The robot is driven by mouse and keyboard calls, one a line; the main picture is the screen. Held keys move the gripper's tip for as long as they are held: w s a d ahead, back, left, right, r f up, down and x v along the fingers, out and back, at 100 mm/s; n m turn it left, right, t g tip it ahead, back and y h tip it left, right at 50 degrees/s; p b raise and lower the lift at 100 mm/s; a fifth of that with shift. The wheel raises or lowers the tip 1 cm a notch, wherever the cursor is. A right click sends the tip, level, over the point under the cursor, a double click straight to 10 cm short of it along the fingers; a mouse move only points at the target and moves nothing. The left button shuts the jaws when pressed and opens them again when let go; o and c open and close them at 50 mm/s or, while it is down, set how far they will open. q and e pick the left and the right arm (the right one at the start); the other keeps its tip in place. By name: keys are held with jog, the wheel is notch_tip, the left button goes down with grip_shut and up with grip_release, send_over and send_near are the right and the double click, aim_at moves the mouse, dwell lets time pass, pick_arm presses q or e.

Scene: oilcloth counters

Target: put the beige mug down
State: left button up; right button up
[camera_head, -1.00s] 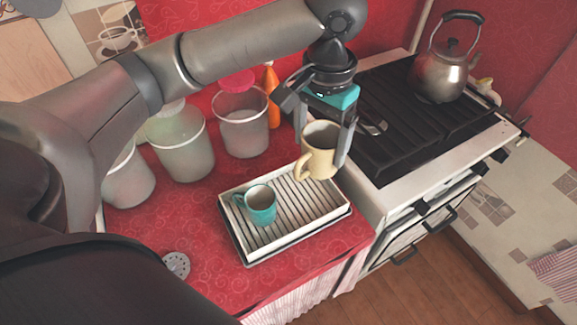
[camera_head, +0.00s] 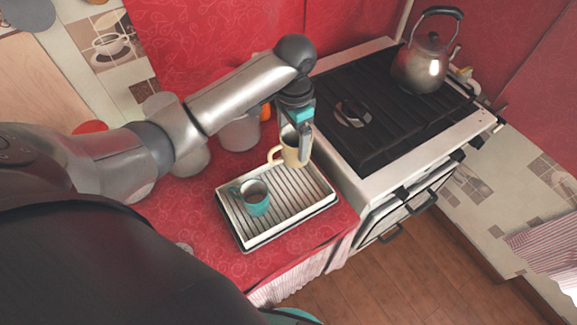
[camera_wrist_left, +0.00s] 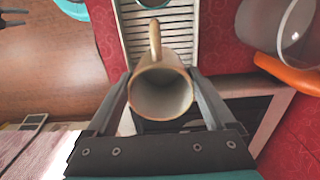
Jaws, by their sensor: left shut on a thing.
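The beige mug (camera_head: 291,154) is upright between the fingers of my left gripper (camera_head: 299,143), at the back right end of the white ribbed tray (camera_head: 300,206). In the left wrist view I look into the mug (camera_wrist_left: 161,97), empty, with both fingers beside it and its handle pointing towards the tray (camera_wrist_left: 180,40). My left gripper is shut on the mug. I cannot tell whether its base touches the tray. A teal mug (camera_head: 256,203) stands on the tray's left part. My right gripper is not in view.
The black-topped stove (camera_head: 380,120) with a metal kettle (camera_head: 420,68) is right of the tray. Containers (camera_head: 240,133) and an orange bottle (camera_wrist_left: 290,72) stand behind it, partly hidden by my arm. The tray's front right part is bare.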

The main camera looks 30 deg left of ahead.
pick_arm(q)
notch_tip(320, 180, down, 13)
jog(key=b, duration=0.2)
jog(key=shift+f+b, duration=0.1)
jog(key=shift+b, duration=0.2)
jog(key=shift+f, duration=0.2)
jog(key=o, duration=1.5)
jog(key=shift+f, duration=0.2)
notch_tip(320, 180, up, 12)
jog(key=p, duration=0.2)
jog(key=shift+r+p, duration=0.25)
jog(key=shift+p, duration=0.05)
